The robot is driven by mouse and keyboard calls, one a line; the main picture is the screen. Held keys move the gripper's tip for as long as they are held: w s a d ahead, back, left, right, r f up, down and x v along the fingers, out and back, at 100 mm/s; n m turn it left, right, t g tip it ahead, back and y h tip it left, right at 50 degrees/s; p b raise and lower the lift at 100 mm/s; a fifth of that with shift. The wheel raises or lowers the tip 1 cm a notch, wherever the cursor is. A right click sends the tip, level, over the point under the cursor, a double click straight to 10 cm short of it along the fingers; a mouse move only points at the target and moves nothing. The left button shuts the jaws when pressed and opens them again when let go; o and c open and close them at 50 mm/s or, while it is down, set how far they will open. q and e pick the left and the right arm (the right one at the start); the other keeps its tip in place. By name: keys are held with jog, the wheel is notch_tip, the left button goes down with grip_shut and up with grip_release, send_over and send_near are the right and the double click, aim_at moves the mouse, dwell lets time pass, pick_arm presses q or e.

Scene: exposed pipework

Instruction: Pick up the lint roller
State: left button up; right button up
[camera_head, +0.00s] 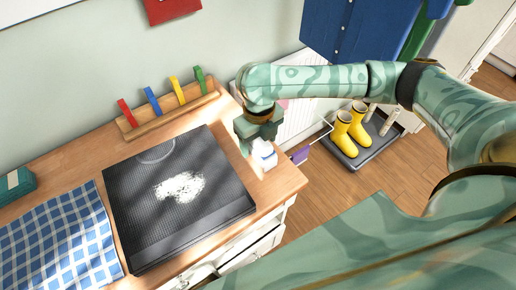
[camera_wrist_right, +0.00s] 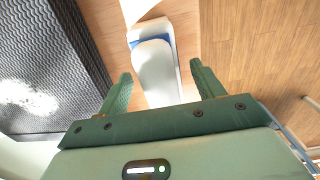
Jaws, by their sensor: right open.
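The lint roller (camera_head: 264,158) appears as a small white thing with a bit of blue at the right end of the wooden counter. In the right wrist view the white and blue lint roller (camera_wrist_right: 154,68) lies between my open fingers, with gaps to both sides. My right gripper (camera_head: 256,143) is over that counter end and partly hides the roller in the head view. In the right wrist view the right gripper (camera_wrist_right: 160,72) is open and empty. My left gripper is not in view.
A black ribbed mat (camera_head: 130,195) with white specks lies left of the roller. A blue checked cloth (camera_head: 60,245) is further left. A wooden rack (camera_head: 170,108) with coloured pegs stands along the wall. Yellow boots (camera_head: 350,128) stand on a floor tray beyond the counter's right edge.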

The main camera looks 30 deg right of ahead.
jog(key=shift+f, duration=0.65)
jog(key=shift+r, duration=0.15)
jog(key=c, duration=1.1)
